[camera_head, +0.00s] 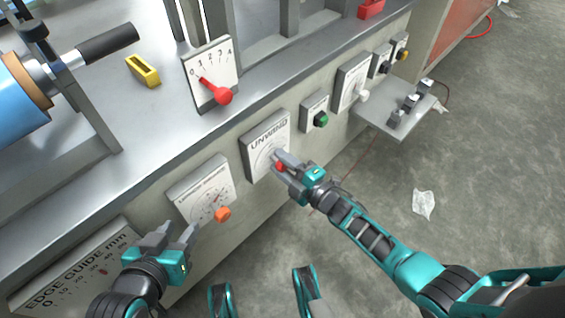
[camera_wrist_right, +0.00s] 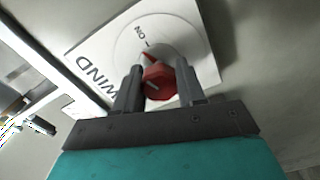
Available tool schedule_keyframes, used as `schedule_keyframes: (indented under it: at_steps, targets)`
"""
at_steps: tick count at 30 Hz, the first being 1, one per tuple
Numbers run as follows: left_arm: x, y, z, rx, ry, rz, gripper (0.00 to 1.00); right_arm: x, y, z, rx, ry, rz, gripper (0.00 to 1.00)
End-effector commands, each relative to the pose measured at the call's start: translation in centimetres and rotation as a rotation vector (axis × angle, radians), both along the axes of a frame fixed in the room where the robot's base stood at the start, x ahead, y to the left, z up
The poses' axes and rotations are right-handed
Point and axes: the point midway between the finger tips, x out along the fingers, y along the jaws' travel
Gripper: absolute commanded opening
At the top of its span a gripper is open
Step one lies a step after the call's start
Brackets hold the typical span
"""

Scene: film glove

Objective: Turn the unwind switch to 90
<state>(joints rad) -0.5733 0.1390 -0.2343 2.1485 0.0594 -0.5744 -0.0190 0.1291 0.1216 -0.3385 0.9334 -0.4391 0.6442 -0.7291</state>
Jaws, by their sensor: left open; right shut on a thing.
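The unwind panel (camera_head: 266,141) is a white plate on the machine's front face, lettered "UNWIND". Its red switch knob (camera_head: 281,166) is mostly covered by my right gripper (camera_head: 279,161) in the head view. In the right wrist view, the red knob (camera_wrist_right: 158,84) sits between the two fingers of my right gripper (camera_wrist_right: 158,88), which is shut on it. A red pointer mark and the word "ON" show on the round dial (camera_wrist_right: 150,45) beyond the knob. My left gripper (camera_head: 171,238) is open and empty in front of the machine, at the lower left.
A dial with an orange knob (camera_head: 222,213) is left of the unwind panel, and a green button (camera_head: 321,119) is right of it. A lever with a red ball (camera_head: 222,95) stands above. A small shelf (camera_head: 390,118) juts out at the right.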

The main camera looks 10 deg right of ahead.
Motion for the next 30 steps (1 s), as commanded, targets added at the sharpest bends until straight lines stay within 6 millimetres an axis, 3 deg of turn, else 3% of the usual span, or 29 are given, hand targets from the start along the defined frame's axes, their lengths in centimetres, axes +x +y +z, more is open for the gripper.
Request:
schedule_keyframes:
  at_steps: [12, 30]
  targets:
    - [0.01, 0.2, -0.06, 0.004, 0.002, 0.004, 0.43, -0.01, -0.09, -0.03, 0.235, 0.157, -0.001, 0.09]
    - [0.01, 0.24, -0.05, 0.004, 0.001, 0.005, 0.43, -0.04, -0.09, -0.08, 0.308, 0.206, -0.001, 0.09]
